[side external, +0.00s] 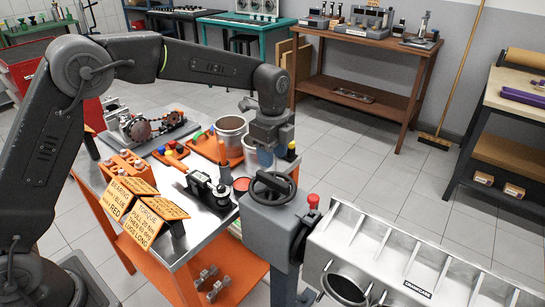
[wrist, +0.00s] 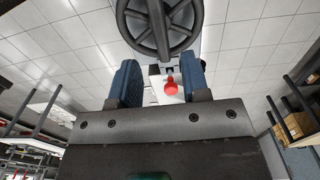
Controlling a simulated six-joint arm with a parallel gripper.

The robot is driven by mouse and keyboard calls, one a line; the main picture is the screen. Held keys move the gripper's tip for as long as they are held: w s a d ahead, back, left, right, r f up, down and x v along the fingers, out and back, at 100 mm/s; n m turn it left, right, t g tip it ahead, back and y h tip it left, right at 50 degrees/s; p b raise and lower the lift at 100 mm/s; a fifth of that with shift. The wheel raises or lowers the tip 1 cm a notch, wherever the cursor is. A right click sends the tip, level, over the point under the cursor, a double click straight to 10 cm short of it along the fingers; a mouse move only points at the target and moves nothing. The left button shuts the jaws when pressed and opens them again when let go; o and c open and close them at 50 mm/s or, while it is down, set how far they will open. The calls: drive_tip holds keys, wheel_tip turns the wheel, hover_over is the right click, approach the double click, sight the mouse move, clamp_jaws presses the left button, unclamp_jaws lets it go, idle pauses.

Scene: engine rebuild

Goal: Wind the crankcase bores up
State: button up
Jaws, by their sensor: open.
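The crankcase (side external: 395,250) is a pale metal block at the lower right of the side view, with a row of ribs and a round opening (side external: 347,285). It is held at a grey stand head (side external: 272,215). A dark spoked handwheel (side external: 273,188) is on that head; it also shows at the top of the wrist view (wrist: 160,22). A red knob (side external: 313,201) stands beside the wheel. In the wrist view the red knob (wrist: 172,88) appears between my fingers, beyond them. My gripper (side external: 265,157) is open and empty, with blue fingers, close behind the wheel.
A wooden shelf table (side external: 365,55) stands behind. Floor between is clear.

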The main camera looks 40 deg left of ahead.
sight(272, 177)
drive_tip(key=shift+f, duration=3.25)
clamp_jaws()
